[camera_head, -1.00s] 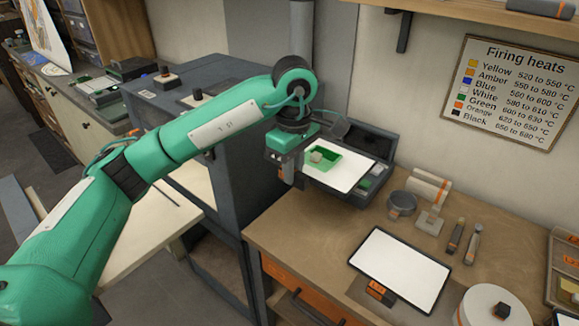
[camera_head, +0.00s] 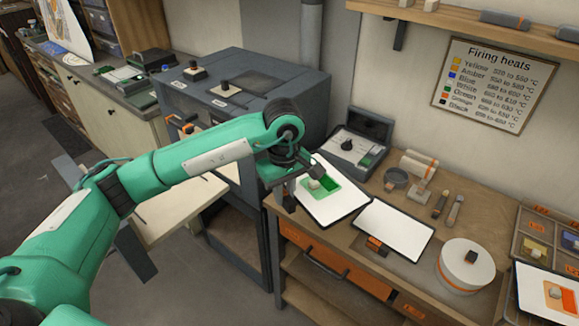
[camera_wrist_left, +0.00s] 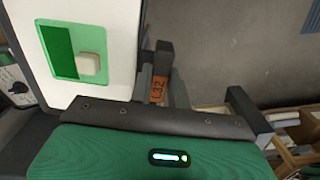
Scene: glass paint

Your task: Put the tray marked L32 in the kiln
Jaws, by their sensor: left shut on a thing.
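My left gripper (camera_head: 288,193) is shut on the tray marked L32 (camera_head: 338,208). The tray is white with a dark rim and carries a green square with a pale block on it. In the left wrist view the gripper (camera_wrist_left: 165,88) grips at the orange L32 label (camera_wrist_left: 158,90), and the white tray face (camera_wrist_left: 110,30) shows at left. The tray is over the workbench's left front edge; whether it touches the bench is unclear. The grey kiln (camera_head: 285,85) stands left of the bench, its front partly hidden by my arm. My right gripper is not in view.
A second white tray (camera_head: 395,230) lies on the bench (camera_head: 430,275) just right of the held one. A white round pot (camera_head: 467,262) stands farther right.

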